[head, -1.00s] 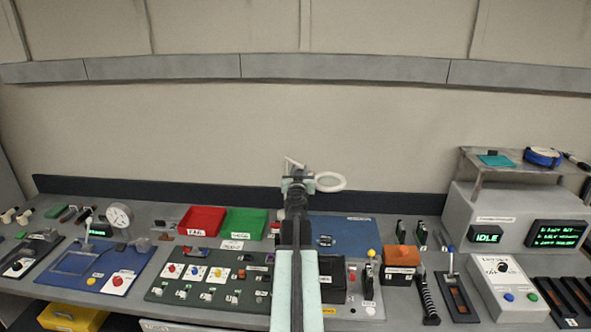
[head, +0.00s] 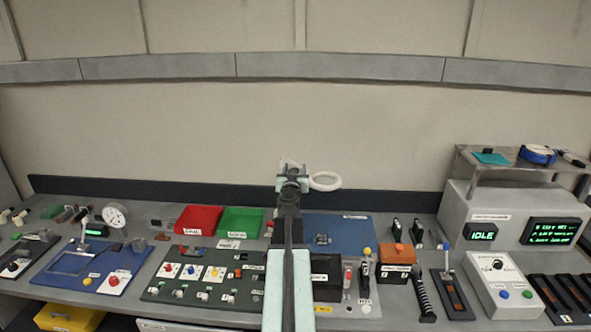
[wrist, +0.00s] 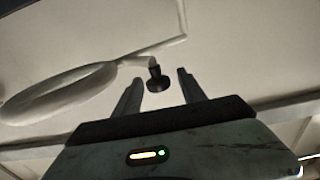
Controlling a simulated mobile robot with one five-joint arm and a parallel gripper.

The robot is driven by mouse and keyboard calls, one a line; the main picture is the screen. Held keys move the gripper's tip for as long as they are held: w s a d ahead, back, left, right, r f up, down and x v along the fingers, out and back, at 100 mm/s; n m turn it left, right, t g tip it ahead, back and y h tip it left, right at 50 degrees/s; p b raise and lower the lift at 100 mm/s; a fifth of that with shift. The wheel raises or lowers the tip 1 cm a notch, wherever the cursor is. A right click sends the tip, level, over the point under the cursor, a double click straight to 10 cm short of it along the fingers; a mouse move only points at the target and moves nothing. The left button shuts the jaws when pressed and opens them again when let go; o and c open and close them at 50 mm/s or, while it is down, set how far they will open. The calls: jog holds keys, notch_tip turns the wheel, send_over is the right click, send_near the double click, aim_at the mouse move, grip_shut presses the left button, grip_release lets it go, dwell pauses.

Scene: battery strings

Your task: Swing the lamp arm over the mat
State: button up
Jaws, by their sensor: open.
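The white lamp ring (head: 325,181) stands up above the back of the bench in the head view, just right of my gripper (head: 292,170). In the wrist view the ring (wrist: 58,95) is at the left, joined to a thin white bent arm (wrist: 150,53). A dark knob (wrist: 158,80) hangs from that arm and appears between the two fingertips of my gripper (wrist: 160,78). The fingers are open, with gaps on both sides of the knob. The blue mat (head: 368,232) lies on the bench below and right of the ring.
A red tray (head: 198,219) and a green tray (head: 241,222) stand left of my arm. An orange-topped box (head: 397,254) and a grey IDLE console (head: 492,207) are at the right. The air around the lamp looks clear, with the wall behind.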

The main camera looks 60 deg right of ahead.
jog(key=v, duration=0.7)
jog(key=shift+a, duration=0.4)
jog(key=shift+s, duration=0.15)
